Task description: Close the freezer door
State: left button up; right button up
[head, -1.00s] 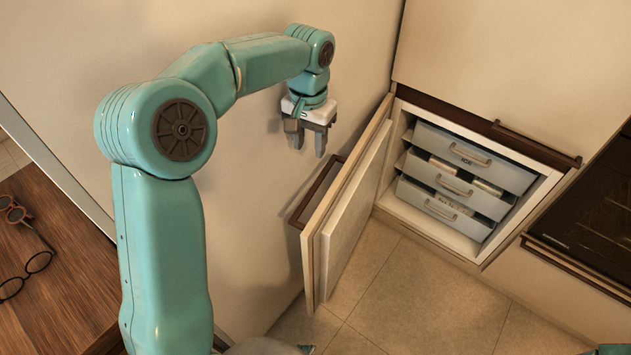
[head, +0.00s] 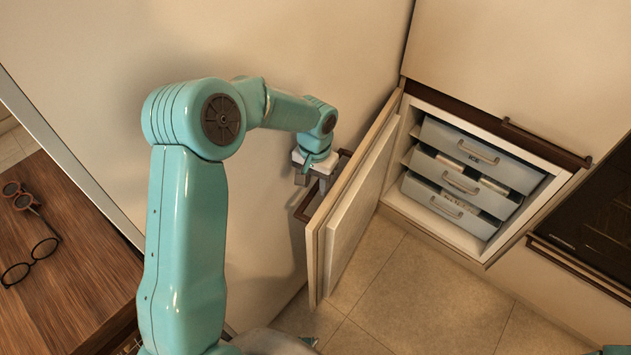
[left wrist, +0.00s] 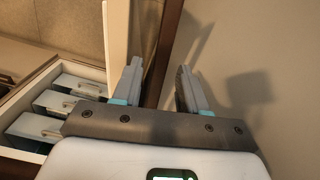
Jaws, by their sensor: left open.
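The freezer door (head: 348,215) stands wide open, swung out to the left of the freezer compartment (head: 462,178). Its dark bar handle (head: 307,203) is on the outer face, toward the wall-like panel. My left gripper (head: 322,186) is open beside the outer face of the door, at the handle; whether it touches it is unclear. In the left wrist view the open fingers (left wrist: 160,88) straddle the line of the dark handle (left wrist: 165,50), with the pale door edge (left wrist: 119,40) left of them.
A dark oven-like front (head: 592,205) is at the right. A wooden surface with glasses (head: 30,255) is at the left. The tiled floor (head: 400,290) in front of the freezer is clear.

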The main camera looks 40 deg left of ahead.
pick_arm(q)
jog(key=shift+f, duration=0.1)
jog(key=shift+c, duration=0.9)
grip_shut()
jog(key=shift+d, duration=0.1)
